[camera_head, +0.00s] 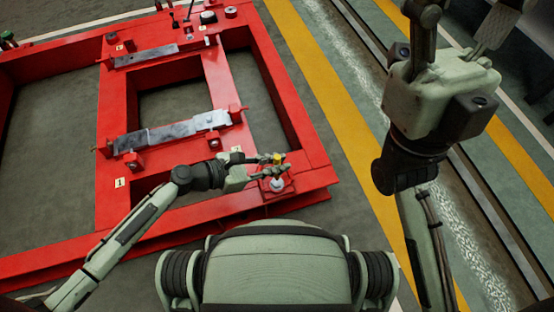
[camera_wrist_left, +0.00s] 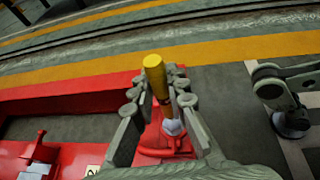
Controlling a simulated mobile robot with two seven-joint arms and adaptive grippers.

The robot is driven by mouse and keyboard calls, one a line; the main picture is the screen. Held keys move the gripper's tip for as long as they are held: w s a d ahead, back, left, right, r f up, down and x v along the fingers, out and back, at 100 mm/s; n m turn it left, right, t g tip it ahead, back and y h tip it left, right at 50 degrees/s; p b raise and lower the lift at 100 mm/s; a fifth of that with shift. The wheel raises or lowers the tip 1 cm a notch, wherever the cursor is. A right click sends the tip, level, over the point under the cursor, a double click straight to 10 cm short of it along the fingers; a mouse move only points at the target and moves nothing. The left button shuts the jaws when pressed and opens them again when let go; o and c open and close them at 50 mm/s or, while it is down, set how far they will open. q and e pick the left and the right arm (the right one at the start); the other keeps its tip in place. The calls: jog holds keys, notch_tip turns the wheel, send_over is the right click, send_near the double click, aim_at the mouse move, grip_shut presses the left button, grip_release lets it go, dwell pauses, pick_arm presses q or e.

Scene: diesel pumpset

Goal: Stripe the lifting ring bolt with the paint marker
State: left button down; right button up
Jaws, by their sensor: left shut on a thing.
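My left gripper (camera_head: 272,158) is shut on the yellow paint marker (camera_head: 281,157) above the near right corner of the red frame. In the left wrist view, the marker (camera_wrist_left: 155,72) stands between the fingers (camera_wrist_left: 155,92), slightly tilted, with a pale part (camera_wrist_left: 172,127) low down between the fingers. In the head view, a small pale piece (camera_head: 277,184) shows on a red pad below the marker. I cannot tell whether it is the lifting ring bolt or whether the marker touches it. My right gripper (camera_head: 462,22) is raised at the upper right, its fingers spread and cut off by the picture edge.
The red frame (camera_head: 215,80) fills the left and middle, with open gaps in it. Two grey metal plates, one of them (camera_head: 172,132) nearer, lie across it on red brackets. A yellow floor line (camera_head: 330,110) and clear floor lie to its right.

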aim_at(277, 157)
pick_arm(q)
jog(key=shift+f, duration=0.2)
jog(key=shift+w, duration=0.2)
dwell(0.3)
jog(key=shift+f, duration=0.2)
dwell(0.9)
jog(key=shift+s, duration=0.35)
dwell(0.3)
jog(key=shift+r+p, duration=0.2)
jog(key=shift+p, duration=0.45)
notch_tip(277, 157, up, 5)
jog(key=p, duration=0.5)
dwell(0.4)
